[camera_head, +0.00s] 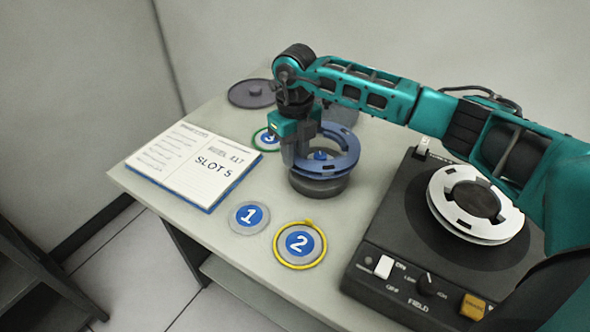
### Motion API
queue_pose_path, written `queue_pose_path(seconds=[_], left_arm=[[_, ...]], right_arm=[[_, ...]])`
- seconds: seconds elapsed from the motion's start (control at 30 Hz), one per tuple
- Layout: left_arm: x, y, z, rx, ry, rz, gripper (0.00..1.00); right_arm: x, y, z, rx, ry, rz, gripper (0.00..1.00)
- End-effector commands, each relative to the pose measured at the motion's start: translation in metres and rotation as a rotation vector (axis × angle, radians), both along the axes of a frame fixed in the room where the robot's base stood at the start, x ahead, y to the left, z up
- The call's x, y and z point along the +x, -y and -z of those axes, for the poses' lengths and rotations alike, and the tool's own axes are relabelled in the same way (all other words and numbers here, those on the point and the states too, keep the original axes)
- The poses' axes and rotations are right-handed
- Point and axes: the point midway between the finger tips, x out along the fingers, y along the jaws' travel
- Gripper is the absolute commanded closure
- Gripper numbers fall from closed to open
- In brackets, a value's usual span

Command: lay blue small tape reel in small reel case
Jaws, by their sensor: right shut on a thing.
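The blue small tape reel (345,163) is a flat ring with slots, held at its left edge by my right gripper (292,152). The gripper points down and is shut on the reel. The reel is right over a dark round case (318,188) on the table, which looks like the small reel case. A small blue piece shows through the reel's middle. The reel hides most of the case's inside, so I cannot tell whether the two touch. My left gripper is not in view.
An open booklet (195,165) reading "SLOT 5" lies left. Round markers 1 (248,217), 2 (299,245) and 3 (266,140) lie on the table. A dark disc (252,93) lies at the back. A black machine (410,245) with a white reel (450,212) stands right.

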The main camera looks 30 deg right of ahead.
Motion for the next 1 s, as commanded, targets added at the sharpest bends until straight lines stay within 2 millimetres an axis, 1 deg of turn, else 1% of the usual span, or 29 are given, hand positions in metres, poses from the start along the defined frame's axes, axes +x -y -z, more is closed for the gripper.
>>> queue_pose_path(seconds=[0.03, 0.1, 0.47, 0.7, 1.0], left_arm=[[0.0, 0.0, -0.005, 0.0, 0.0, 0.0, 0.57], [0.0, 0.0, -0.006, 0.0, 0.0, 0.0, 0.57], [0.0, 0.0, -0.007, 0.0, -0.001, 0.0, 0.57], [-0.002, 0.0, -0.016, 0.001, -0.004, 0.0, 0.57], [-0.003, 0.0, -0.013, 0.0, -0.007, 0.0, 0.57]], right_arm=[[0.0, 0.0, -0.006, -0.001, 0.002, 0.0, 1.0], [0.0, 0.0, -0.009, -0.001, 0.002, 0.0, 1.0], [0.0, 0.0, -0.011, -0.001, 0.002, 0.0, 1.0], [0.0, 0.0, -0.034, -0.001, 0.001, 0.001, 1.0], [0.001, 0.0, -0.062, 0.0, 0.003, 0.0, 1.0]])
